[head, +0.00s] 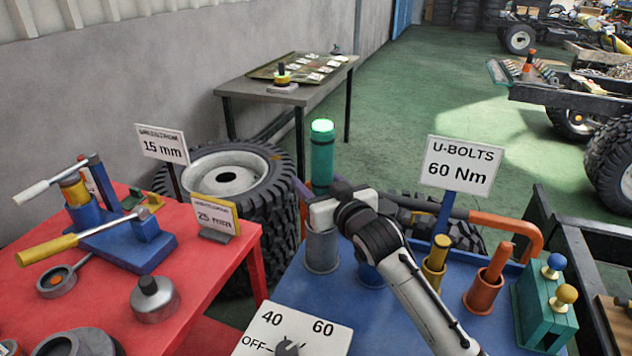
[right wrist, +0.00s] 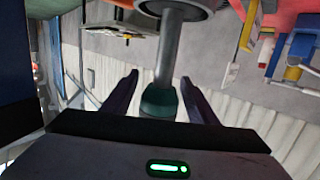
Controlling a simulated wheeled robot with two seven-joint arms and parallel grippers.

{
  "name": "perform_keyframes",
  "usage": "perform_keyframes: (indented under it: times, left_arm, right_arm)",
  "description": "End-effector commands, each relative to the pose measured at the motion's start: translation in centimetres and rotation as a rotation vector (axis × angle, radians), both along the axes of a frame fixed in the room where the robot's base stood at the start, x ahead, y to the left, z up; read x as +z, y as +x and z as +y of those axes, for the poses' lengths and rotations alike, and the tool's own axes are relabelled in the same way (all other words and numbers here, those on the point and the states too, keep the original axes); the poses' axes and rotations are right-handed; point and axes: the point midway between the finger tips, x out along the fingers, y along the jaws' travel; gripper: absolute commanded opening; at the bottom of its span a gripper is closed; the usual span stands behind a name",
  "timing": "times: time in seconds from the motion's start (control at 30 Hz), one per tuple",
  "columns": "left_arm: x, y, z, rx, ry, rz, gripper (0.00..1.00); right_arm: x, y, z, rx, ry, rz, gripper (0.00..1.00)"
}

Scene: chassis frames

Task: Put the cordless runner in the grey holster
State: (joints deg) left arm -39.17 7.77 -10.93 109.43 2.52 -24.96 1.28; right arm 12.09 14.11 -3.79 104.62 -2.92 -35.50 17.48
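The cordless runner (head: 322,160) stands upright in the head view, with a green body and a lit green top. My right gripper (head: 318,192) is around its lower body, one finger on each side. In the right wrist view, which looks inverted, the runner's green part (right wrist: 162,102) sits between the fingers, and its grey shaft (right wrist: 174,50) runs toward a round rim. The grey holster (head: 321,252) stands on the blue bench directly below my gripper. My gripper hides the shaft's end in the head view, so I cannot tell how deep it sits. My left gripper is not in view.
Beside the grey holster are a blue holster (head: 371,274), a yellow one (head: 434,266) and an orange one (head: 487,292). A "U-BOLTS 60 Nm" sign (head: 460,166) and a dial panel (head: 293,333) are close. A red table (head: 105,285) stands left.

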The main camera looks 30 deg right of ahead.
Motion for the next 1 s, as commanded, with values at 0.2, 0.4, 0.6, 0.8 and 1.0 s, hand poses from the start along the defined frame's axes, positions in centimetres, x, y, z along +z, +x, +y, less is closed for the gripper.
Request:
perform_keyframes:
  times: [0.2,0.4,0.6,0.8,1.0]
  left_arm:
    - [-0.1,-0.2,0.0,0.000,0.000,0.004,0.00]
    - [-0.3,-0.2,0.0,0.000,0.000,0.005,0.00]
    - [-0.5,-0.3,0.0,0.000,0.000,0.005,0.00]
    - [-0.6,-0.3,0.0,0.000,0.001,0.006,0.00]
    - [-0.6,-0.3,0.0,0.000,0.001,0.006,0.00]
  right_arm:
    - [0.2,-0.7,0.0,0.000,0.000,0.000,0.53]
    - [0.7,-4.2,0.2,0.001,0.000,0.001,0.53]
    - [1.3,-8.5,0.5,0.000,0.000,0.001,0.53]
    - [1.8,-11.1,0.6,0.000,0.001,0.000,0.53]
    - [2.0,-11.9,0.7,0.000,0.000,0.000,0.53]
